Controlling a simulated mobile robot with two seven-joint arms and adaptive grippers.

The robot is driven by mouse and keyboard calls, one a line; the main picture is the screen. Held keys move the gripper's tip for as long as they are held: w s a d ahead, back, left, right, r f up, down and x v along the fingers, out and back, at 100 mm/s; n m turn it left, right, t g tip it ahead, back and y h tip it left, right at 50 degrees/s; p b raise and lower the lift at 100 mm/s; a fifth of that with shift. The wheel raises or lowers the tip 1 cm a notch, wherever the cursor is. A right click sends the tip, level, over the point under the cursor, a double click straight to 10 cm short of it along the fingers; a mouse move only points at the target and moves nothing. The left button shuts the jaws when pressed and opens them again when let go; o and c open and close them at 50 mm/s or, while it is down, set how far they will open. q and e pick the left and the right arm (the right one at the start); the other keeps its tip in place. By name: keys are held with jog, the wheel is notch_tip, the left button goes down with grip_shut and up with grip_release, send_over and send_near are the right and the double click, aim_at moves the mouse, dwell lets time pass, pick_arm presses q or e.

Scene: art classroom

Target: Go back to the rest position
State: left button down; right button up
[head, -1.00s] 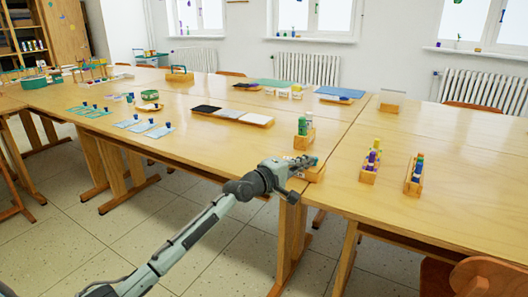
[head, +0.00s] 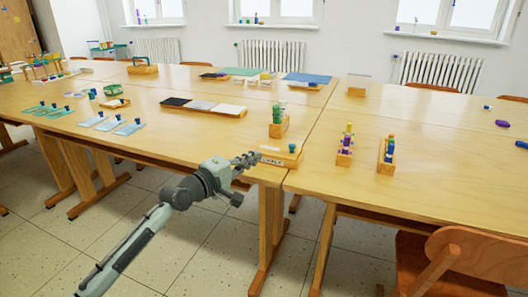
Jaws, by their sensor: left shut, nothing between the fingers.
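My left gripper (head: 246,162) is in the middle of the head view, at the near edge of the table (head: 345,190). Its fingers are shut with nothing between them. The arm comes in from the lower left. The fingertips are just left of a small wooden holder (head: 284,160) with a label that seems to read "CHALK" and a dark teal piece at its right end. I cannot tell whether they touch it. My right gripper is not in view.
A wooden block with green bottles (head: 278,122) stands behind the holder. Two racks of coloured pieces (head: 345,150) (head: 387,157) stand to the right. A long tray (head: 203,108) lies farther back. A chair (head: 460,262) is at the lower right. Floor shows around my arm.

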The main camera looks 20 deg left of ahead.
pick_arm(q)
jog(key=s+f+m+g+y, duration=0.15)
jog(key=s+f, duration=0.25)
jog(key=f, duration=0.4)
jog(key=s+f+m+g, duration=0.25)
jog(key=s+f, duration=0.25)
jog(key=f, duration=0.3)
jog(key=s+f+m+g+y, duration=0.1)
jog(key=s+f+m+g, duration=0.2)
jog(key=f, duration=0.5)
jog(key=s+f+m+g+y, duration=0.2)
jog(key=s+f+m+g, duration=0.1)
jog(key=s+f, duration=0.6)
jog(key=s+a+f+m+g+y, duration=0.1)
jog(key=s+f+m+g+y, duration=0.1)
jog(key=s+f, duration=0.7)
jog(key=s+m+g, duration=0.1)
jog(key=s+m, duration=0.1)
jog(key=s, duration=0.5)
jog(key=shift+m, duration=0.3)
jog(key=shift+s+y, duration=0.1)
jog(key=shift+y, duration=0.15)
